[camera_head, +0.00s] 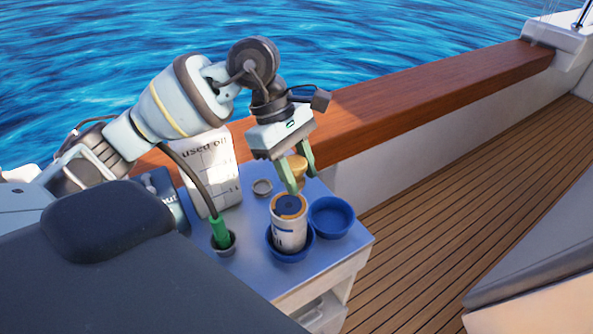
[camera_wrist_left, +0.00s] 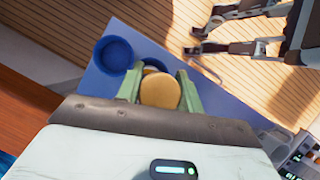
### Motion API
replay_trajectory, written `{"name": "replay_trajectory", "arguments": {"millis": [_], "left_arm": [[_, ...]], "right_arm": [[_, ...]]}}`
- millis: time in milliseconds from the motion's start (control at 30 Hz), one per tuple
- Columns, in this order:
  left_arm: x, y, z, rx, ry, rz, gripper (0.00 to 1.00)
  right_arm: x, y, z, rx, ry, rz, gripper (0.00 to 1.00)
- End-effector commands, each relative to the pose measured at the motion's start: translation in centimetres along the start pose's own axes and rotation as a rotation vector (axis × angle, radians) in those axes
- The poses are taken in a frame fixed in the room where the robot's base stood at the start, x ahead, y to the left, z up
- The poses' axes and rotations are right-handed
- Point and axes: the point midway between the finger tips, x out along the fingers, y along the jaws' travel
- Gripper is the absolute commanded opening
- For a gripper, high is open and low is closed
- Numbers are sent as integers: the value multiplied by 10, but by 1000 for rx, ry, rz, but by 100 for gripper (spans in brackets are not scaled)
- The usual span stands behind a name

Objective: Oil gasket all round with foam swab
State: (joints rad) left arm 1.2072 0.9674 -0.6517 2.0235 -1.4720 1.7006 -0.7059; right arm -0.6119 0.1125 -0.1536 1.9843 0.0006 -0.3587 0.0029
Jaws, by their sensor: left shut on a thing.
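The white filter canister (camera_head: 289,234) stands upright in a blue cup (camera_head: 273,247) on the blue tray. Its top shows a tan ring (camera_head: 277,210), seemingly the gasket, around a dark centre. My left gripper (camera_head: 304,182), with green fingers, is above the canister's far edge. It is shut on the tan, round-topped foam swab (camera_head: 298,168), which also shows between the fingers in the left wrist view (camera_wrist_left: 160,91). The swab's lower end is partly hidden, so I cannot tell whether it touches the ring.
An empty blue dish (camera_head: 332,216) is right of the canister on the tray (camera_head: 255,262). A green-tipped hose (camera_head: 220,232) stands in a small cup. A white "used oil" container (camera_head: 208,165) is behind it. A wooden rail (camera_head: 420,95) runs behind.

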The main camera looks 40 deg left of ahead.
Motion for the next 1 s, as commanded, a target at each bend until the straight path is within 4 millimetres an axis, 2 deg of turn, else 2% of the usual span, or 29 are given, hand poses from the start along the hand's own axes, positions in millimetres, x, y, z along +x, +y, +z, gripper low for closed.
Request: {"name": "replay_trajectory", "arguments": {"millis": [467,1000], "left_arm": [[4,1,-2,-6,-1,2,18],[43,0,-20,-7,-1,-1,18]], "right_arm": [[2,2,0,-6,1,0,36],[10,-2,29,7,-45,-5,36]]}}
